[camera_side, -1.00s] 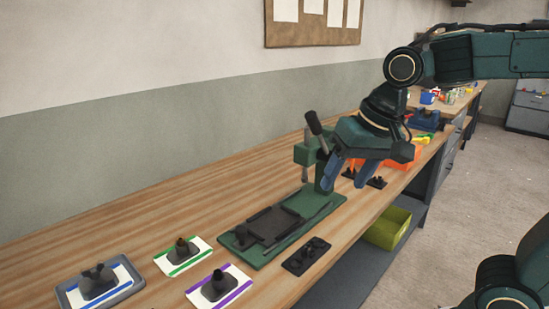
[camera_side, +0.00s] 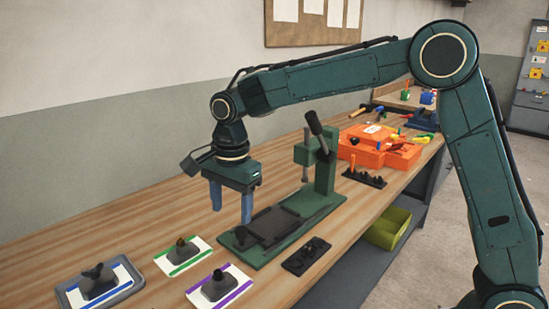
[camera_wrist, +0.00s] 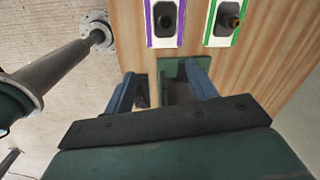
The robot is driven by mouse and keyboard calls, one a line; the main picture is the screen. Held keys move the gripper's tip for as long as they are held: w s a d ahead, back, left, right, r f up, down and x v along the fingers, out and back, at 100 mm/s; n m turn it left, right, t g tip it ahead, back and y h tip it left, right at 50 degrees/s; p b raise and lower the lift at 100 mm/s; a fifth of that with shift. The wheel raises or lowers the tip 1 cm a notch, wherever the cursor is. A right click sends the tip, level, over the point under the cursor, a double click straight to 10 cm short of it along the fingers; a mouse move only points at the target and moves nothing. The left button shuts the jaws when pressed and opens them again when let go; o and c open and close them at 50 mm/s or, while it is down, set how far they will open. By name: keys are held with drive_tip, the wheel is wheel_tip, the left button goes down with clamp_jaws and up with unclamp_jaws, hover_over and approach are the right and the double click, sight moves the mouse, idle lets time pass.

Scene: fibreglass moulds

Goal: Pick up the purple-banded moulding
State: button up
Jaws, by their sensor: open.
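The purple-banded moulding (camera_side: 218,287) is a dark block with a round knob, on a white card with purple side bands. It lies near the bench's front edge in the side view and at the top of the wrist view (camera_wrist: 165,20). My gripper (camera_side: 231,214) hangs open and empty above the bench, by the green press, with blue fingers pointing down. It is behind and higher than the purple-banded moulding, apart from it. Both fingers also show in the wrist view (camera_wrist: 162,72), below the moulding in the picture.
A green-banded moulding (camera_side: 181,250) and a blue-banded one on a grey tray (camera_side: 129,291) lie to the left. The green press (camera_side: 318,203) with its upright lever stands to the right. A dark knobbed plate (camera_side: 307,256) and an orange toolbox (camera_side: 363,155) are further right.

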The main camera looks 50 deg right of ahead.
sight(218, 271)
drive_tip(key=w+a+f+m, duration=0.2)
drive_tip(key=w+a+f, duration=0.1)
drive_tip(key=f, duration=0.1)
drive_tip(key=shift+a+f+g, duration=0.25)
drive_tip(key=shift+f+g, duration=0.1)
drive_tip(key=shift+g, duration=0.05)
drive_tip(key=shift+f, duration=0.15)
drive_tip(key=shift+s+f, duration=0.1)
drive_tip(key=shift+f, duration=4.05)
drive_tip(key=shift+d+f, duration=0.1)
drive_tip(key=shift+f, duration=2.5)
